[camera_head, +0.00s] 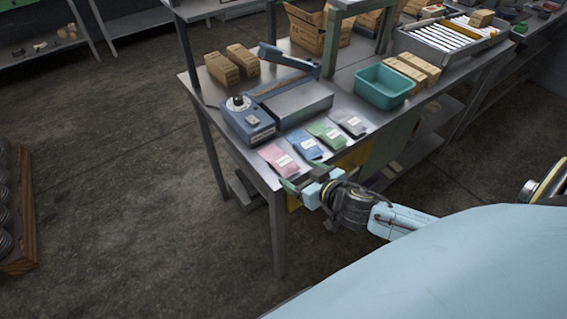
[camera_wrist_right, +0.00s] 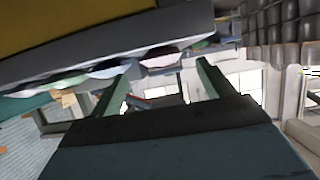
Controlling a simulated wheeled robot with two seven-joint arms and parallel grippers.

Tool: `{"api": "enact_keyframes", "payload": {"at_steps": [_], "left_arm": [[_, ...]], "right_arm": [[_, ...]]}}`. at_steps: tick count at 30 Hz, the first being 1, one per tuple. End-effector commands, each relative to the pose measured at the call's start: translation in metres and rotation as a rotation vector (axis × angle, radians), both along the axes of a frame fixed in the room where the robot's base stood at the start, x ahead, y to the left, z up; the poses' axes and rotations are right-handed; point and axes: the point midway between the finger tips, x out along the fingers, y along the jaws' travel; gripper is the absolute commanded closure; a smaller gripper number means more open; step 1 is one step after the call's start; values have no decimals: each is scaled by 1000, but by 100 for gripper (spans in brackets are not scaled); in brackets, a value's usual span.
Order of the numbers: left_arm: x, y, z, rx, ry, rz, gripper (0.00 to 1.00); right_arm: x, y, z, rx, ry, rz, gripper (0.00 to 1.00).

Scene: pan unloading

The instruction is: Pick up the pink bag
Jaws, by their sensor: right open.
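The pink bag (camera_head: 278,159) lies flat at the front left corner of the metal table (camera_head: 262,178), with a white label on it. A blue bag (camera_head: 305,144), a green bag (camera_head: 328,133) and a grey bag (camera_head: 349,123) lie in a row to its right. My right gripper (camera_head: 304,180) is open and empty at the table's front edge, close to the pink bag and apart from it. In the right wrist view, the gripper's fingers (camera_wrist_right: 165,80) are spread, with the pink bag (camera_wrist_right: 160,58) just beyond them at the table edge. My left gripper is out of view.
A blue sealing machine (camera_head: 248,120) with a raised arm stands behind the bags. A teal bin (camera_head: 384,87) and cardboard boxes (camera_head: 412,72) stand to the right. More boxes (camera_head: 232,63) stand at the back left.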

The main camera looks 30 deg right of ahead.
Motion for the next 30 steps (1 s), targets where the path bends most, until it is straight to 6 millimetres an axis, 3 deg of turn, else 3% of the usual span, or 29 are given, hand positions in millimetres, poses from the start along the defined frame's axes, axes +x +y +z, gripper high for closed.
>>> {"api": "enact_keyframes", "payload": {"at_steps": [8,18,29,30], "left_arm": [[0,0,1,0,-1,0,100],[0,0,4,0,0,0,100],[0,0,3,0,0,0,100],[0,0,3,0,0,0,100]], "right_arm": [[16,2,-4,0,-1,0,20],[55,7,-14,0,-1,0,20],[61,8,-18,0,1,0,20],[61,8,-17,0,1,0,25]]}}
